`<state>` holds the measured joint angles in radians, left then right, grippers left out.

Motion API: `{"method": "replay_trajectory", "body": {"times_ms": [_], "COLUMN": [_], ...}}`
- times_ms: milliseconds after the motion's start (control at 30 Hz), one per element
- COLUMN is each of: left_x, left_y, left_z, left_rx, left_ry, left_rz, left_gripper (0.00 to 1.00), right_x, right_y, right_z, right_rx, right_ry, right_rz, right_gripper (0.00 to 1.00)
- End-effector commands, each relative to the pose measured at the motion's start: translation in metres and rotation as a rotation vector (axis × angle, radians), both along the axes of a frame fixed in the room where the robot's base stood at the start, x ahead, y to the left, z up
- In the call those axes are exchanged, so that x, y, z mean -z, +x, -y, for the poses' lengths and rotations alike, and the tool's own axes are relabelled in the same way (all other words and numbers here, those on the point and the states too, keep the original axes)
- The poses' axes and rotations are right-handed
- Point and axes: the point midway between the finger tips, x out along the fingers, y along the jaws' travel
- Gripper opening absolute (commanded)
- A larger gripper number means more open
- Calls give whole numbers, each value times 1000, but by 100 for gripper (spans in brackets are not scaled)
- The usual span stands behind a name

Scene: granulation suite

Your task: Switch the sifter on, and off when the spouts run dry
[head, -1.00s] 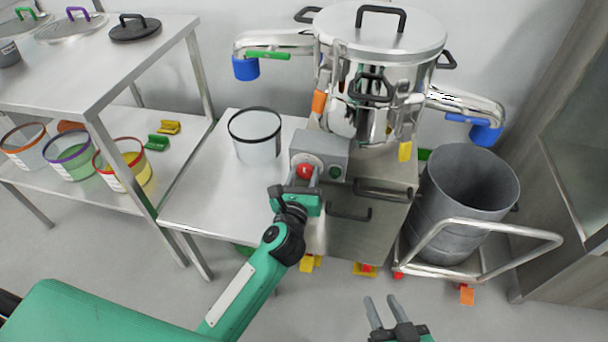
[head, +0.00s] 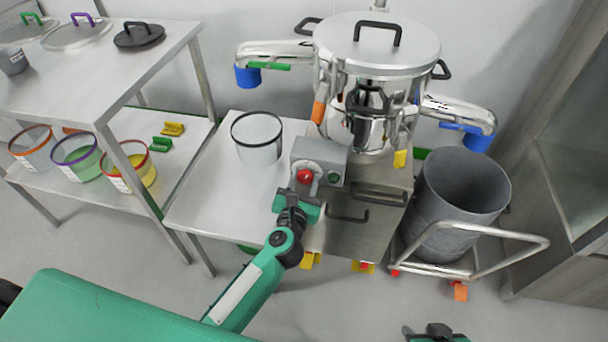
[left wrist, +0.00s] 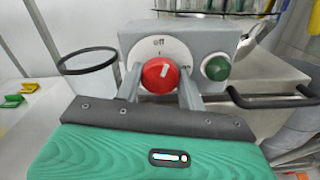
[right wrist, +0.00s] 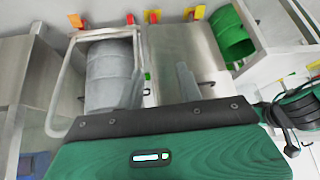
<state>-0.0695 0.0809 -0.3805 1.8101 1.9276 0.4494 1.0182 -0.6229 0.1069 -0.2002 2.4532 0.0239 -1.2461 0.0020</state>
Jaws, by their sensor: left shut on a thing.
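The sifter (head: 375,50) is a shiny steel drum with a lid. Its control box (head: 318,155) has a round white dial marked "off" at the top and a red knob (head: 305,176), also in the left wrist view (left wrist: 160,76). The knob's white mark leans slightly right of upright. My left gripper (head: 303,190) is shut on the knob, one finger on each side. The blue-ended left spout (head: 247,77) and right spout (head: 478,141) show no visible stream. My right gripper (right wrist: 186,80) is shut and empty, low at the bottom right of the head view.
A green button (left wrist: 217,68) sits beside the knob. A black-rimmed clear tub (head: 257,145) stands on the steel table, and a grey drum (head: 460,200) on a trolley stands right of the sifter. Shelves with colour-rimmed tubs (head: 80,160) are at the left.

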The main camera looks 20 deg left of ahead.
Motion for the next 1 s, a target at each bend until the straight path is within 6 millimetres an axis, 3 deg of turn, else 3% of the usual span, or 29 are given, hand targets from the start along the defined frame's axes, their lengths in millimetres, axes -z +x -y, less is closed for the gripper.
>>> {"method": "replay_trajectory", "body": {"times_ms": [267, 633, 1000], "left_x": [-2, -4, -4], "left_y": [0, 0, 0], "left_z": [0, 0, 0], "left_rx": [1, 2, 1], "left_ry": [150, 415, 764], "left_rz": [-7, -17, -28], "left_gripper": [17, 17, 17], "right_x": [-15, 51, 123], "right_y": [-28, -15, -23], "right_z": [34, 28, 28], "right_rx": [53, 46, 42], "right_ry": [-91, -101, -116], "right_rz": [-216, -287, -367], "right_gripper": [36, 36, 36]}}
